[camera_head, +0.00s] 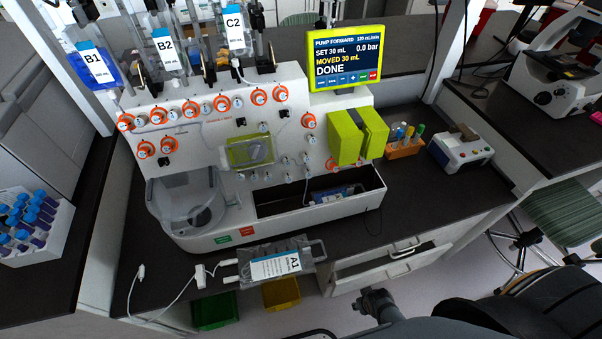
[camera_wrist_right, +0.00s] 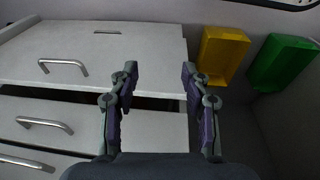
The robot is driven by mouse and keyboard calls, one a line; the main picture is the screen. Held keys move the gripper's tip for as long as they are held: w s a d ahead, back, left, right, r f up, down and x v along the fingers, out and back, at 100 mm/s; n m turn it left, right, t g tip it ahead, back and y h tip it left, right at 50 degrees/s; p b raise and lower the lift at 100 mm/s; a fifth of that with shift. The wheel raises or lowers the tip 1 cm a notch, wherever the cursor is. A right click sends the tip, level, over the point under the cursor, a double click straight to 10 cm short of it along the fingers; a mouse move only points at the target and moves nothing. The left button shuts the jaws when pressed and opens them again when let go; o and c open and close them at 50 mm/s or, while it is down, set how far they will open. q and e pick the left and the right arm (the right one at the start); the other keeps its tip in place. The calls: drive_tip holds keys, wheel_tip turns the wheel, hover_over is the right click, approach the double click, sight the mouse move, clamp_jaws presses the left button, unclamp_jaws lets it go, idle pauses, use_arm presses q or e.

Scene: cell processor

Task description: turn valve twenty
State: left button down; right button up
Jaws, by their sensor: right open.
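The cell processor (camera_head: 225,125) is a white machine in the head view. Its front carries several valves with orange rings, among them a row at the upper left (camera_head: 189,109), a pair at the lower left (camera_head: 146,149) and one on the right (camera_head: 308,121). Their numbers are too small to read, so I cannot tell which is valve twenty. My right gripper (camera_wrist_right: 158,70) is open and empty in the right wrist view. It faces the drawer fronts (camera_wrist_right: 90,53) below the bench, away from the valves. My left gripper is not in view.
A screen (camera_head: 346,57) reads DONE. Bags hang above the machine; bag A1 (camera_head: 275,265) lies at its front edge. A green-yellow box (camera_head: 357,136), tube rack (camera_head: 404,148) and small device (camera_head: 460,148) stand on the right. Yellow (camera_head: 281,292) and green (camera_head: 214,309) bins are below.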

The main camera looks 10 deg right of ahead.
drive_tip(key=w+a+r+t+p, duration=0.15)
drive_tip(key=w+r, duration=0.35)
drive_tip(key=r, duration=0.6)
drive_tip(key=w+a+r+n+t+y+p, duration=0.15)
drive_tip(key=w+r, duration=0.25)
drive_tip(key=r, duration=0.7)
drive_tip(key=w+a+r+t+h+p, duration=0.1)
drive_tip(key=w+a+r+p, duration=0.3)
drive_tip(key=r, duration=0.7)
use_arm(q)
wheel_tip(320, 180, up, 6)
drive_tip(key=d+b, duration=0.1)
use_arm(e)
drive_tip(key=t+b, duration=0.8)
drive_tip(key=b, duration=0.1)
approach(309, 175)
drive_tip(key=shift+n+y, duration=0.25)
drive_tip(key=shift+y, duration=0.2)
drive_tip(key=x, duration=0.8)
drive_tip(key=shift+w+d+f, duration=0.1)
drive_tip(key=shift+d+f, duration=0.15)
drive_tip(key=shift+d, duration=0.1)
drive_tip(key=shift+w, duration=0.4)
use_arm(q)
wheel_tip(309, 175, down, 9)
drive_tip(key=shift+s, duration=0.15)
use_arm(e)
drive_tip(key=shift+r, duration=0.15)
drive_tip(key=shift+c, duration=0.2)
clamp_jaws()
